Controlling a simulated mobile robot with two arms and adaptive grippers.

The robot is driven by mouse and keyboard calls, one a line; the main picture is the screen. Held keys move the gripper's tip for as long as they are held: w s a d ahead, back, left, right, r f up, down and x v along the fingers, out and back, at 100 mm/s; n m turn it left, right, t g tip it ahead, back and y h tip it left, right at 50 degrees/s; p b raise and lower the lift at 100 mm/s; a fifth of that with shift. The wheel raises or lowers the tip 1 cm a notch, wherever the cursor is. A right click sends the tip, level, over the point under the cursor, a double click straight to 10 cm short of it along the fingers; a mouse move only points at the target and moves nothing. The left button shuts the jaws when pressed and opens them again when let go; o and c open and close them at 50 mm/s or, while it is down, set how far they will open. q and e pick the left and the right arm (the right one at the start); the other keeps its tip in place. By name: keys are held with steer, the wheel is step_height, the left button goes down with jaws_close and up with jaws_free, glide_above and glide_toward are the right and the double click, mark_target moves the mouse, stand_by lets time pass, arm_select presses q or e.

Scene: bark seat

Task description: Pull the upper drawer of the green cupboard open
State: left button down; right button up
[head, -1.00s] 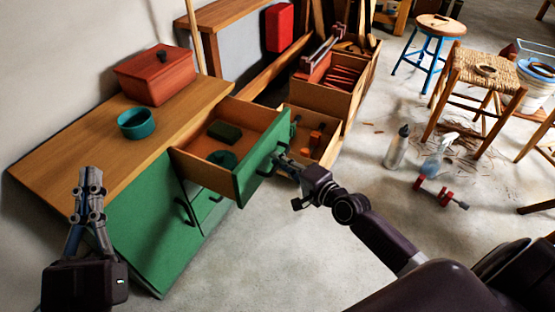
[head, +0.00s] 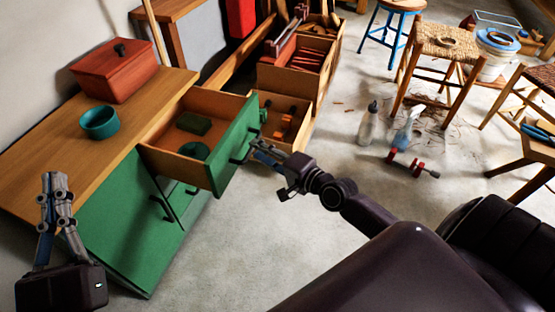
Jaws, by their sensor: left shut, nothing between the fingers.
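The green cupboard (head: 130,235) with a wooden top stands at the left. Its upper drawer (head: 165,160) is pulled well out, and its wooden inside shows a dark green block (head: 194,123) and a round teal item (head: 194,151). The dark handle (head: 240,158) is on the green front. My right gripper (head: 256,150) is just right of that handle; its fingers look spread and empty, with a small gap from the handle. My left gripper (head: 55,182) is shut and empty, raised at the left in front of the cupboard.
A red-brown lidded box (head: 113,72) and a teal bowl (head: 100,122) stand on the cupboard top. Wooden crates (head: 290,80) are behind the drawer. Bottles (head: 369,125), a red clamp (head: 410,165) and stools are on the right. The floor before the drawer is clear.

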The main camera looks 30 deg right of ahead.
steer(key=v, duration=0.8)
steer(key=shift+s, duration=0.3)
